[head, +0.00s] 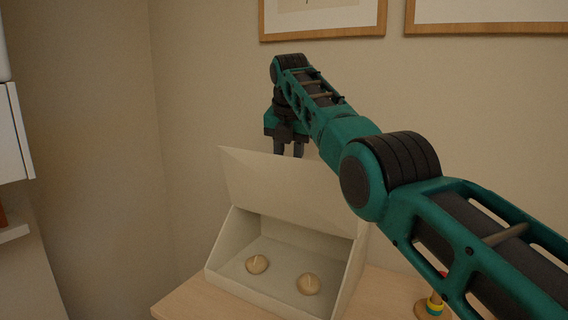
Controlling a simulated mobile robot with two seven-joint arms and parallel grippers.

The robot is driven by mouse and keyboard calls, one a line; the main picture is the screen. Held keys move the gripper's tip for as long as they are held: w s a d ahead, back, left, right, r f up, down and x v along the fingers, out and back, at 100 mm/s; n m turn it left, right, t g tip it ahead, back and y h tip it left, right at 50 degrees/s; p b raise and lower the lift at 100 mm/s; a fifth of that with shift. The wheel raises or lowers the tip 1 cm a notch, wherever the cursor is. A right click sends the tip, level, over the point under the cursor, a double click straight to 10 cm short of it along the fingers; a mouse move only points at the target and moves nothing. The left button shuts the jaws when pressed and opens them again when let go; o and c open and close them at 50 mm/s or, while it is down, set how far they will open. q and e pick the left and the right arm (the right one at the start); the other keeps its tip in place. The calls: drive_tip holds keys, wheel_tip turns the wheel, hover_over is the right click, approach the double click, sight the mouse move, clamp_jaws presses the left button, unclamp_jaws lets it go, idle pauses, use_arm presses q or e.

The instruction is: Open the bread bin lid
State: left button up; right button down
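The bread bin (350,283) is a cream box on a light wooden table, with an open front. Its lid (285,187) is tilted up and stands raised above the opening. My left gripper is not in view.
The wooden table (188,299) is bare to the left of the bin. A wooden stand with coloured rings (434,306) is at the right, partly behind my arm. Framed pictures (322,35) hang on the wall behind. A white cabinet (14,135) is at the far left.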

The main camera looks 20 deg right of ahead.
drive_tip(key=shift+s+d+f, duration=0.15)
drive_tip(key=shift+d+f, duration=0.05)
drive_tip(key=shift+f, duration=0.2)
drive_tip(key=c, duration=0.8)
unclamp_jaws()
drive_tip(key=shift+d+r, duration=0.1)
drive_tip(key=shift+r, duration=0.55)
drive_tip(key=p+v, duration=0.1)
drive_tip(key=v, duration=1.1)
